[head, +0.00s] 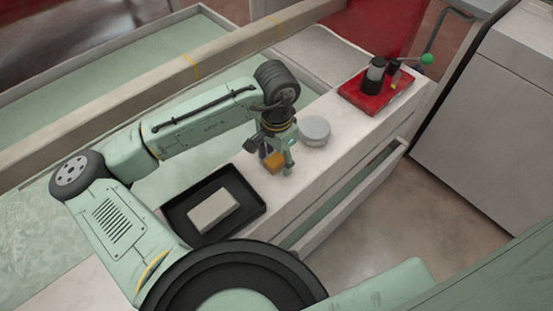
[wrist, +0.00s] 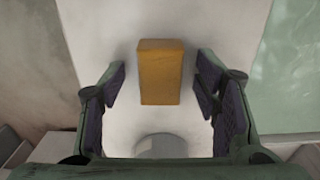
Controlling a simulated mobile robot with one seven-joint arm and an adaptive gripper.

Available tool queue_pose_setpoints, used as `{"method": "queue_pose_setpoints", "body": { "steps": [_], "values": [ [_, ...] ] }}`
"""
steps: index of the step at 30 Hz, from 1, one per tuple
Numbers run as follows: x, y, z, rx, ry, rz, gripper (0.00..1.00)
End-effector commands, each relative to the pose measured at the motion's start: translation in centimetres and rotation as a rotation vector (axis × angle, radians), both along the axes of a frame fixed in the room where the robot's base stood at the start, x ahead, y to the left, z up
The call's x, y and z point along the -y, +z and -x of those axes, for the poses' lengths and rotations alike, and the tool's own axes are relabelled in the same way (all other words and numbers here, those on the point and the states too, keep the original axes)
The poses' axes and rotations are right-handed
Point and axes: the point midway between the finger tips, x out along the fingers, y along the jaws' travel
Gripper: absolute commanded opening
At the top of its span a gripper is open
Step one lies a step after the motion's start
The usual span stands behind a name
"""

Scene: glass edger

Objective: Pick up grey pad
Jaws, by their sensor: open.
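A light grey rectangular pad (head: 213,210) lies in a black tray (head: 247,210) on the pale ledge. My gripper (head: 276,158) is to the right of and beyond that tray in the head view, pointing down. It is open over an orange-yellow block (head: 274,162) on the ledge. In the wrist view my gripper (wrist: 161,78) has one finger on each side of the orange-yellow block (wrist: 161,70), with a gap on both sides. The grey pad does not show in the wrist view.
A round grey lidded thing (head: 314,129) stands close beyond my gripper; its edge shows low in the wrist view (wrist: 160,145). A red tray (head: 378,98) with dark items is farther along. The ledge (head: 305,180) drops off on its right side.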

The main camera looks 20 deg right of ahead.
Motion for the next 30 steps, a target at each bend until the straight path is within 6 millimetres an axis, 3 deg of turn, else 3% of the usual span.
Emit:
{"method": "queue_pose_setpoints", "body": {
  "steps": [6, 24, 30],
  "values": [
    [0.01, -0.10, -0.01, 0.000, 0.000, 0.001, 0.57],
    [0.02, -0.06, -0.02, 0.000, 0.000, 0.001, 0.17],
    [0.03, 0.03, -0.02, 0.000, 0.000, 0.001, 0.15]
  ]
}}
